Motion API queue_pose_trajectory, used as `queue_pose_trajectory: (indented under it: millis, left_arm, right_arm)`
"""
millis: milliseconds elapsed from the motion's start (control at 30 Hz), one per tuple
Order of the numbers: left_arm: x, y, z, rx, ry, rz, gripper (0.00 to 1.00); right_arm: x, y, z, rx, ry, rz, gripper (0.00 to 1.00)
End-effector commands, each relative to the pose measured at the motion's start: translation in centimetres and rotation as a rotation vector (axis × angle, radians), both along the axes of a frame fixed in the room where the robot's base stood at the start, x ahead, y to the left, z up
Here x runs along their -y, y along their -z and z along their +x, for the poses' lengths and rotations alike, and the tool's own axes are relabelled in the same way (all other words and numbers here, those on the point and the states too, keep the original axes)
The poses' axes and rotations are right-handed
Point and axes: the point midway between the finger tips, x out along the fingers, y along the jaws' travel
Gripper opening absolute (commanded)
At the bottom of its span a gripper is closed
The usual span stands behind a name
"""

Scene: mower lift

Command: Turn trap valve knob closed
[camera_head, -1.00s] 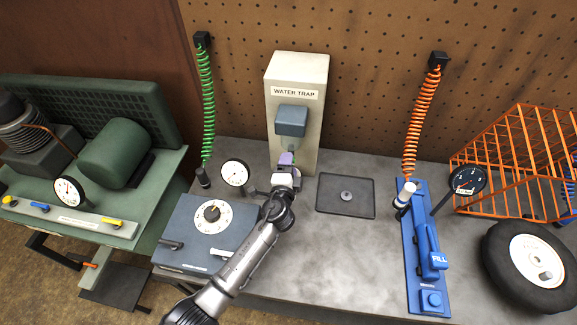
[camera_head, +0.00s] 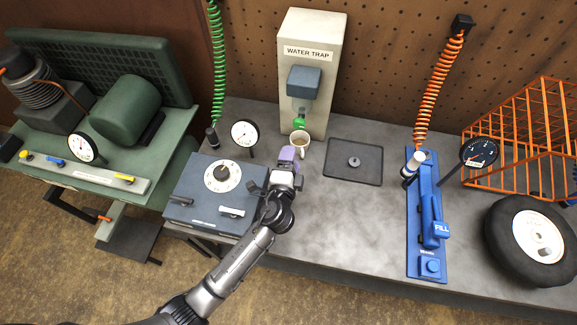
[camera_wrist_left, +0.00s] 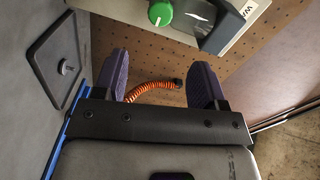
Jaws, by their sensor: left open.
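The water trap (camera_head: 307,55) is a pale upright box against the pegboard with a blue-grey block on its front. Its green valve knob (camera_head: 300,121) is below that block; in the left wrist view the round knob (camera_wrist_left: 160,13) shows at the top, with a pale mark on its face. My left gripper (camera_head: 288,158), with purple fingers, is in front of and below the knob, apart from it. In the left wrist view its fingers (camera_wrist_left: 160,78) are spread with nothing between them. My right gripper is out of view.
A blue-grey dial box (camera_head: 185,208) is left of the gripper. A dark tray (camera_head: 370,176) and blue fill station (camera_head: 418,240) are to the right. Bare bench lies between.

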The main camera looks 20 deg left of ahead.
Motion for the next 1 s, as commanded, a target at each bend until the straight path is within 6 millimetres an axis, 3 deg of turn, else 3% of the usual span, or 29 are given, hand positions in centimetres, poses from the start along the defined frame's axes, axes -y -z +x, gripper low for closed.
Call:
queue_pose_trajectory:
  millis: [300,1000]
  left_arm:
    - [0.5,0.0,-2.4,0.0,0.0,0.0,0.65]
    - [0.5,0.0,-2.5,0.0,0.0,0.0,0.65]
  right_arm:
    - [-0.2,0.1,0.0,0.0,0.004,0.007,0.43]
    - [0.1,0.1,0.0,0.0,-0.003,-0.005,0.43]
